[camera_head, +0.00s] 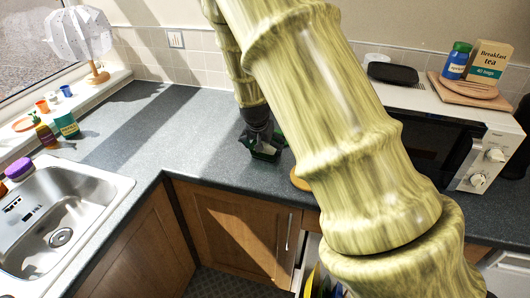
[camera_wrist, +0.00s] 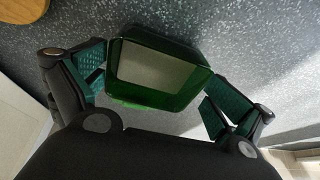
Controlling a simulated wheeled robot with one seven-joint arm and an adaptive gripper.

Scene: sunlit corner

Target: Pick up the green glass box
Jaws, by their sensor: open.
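The green glass box (camera_wrist: 158,70) sits on the grey speckled counter. In the wrist view it lies between the two fingers of my gripper (camera_wrist: 155,88), close to the fingertips. The fingers are open, one to each side of the box; whether either one touches it I cannot tell. In the head view my gripper (camera_head: 264,150) is low over the counter near its front edge. The box (camera_head: 268,153) shows there only as dark green partly covered by the gripper.
A microwave (camera_head: 430,130) stands to the right, with a black tray (camera_head: 393,73) on top. A round wooden thing (camera_head: 299,181) lies near the gripper. A sink (camera_head: 62,215) is at left. The counter (camera_head: 165,125) left of the gripper is clear.

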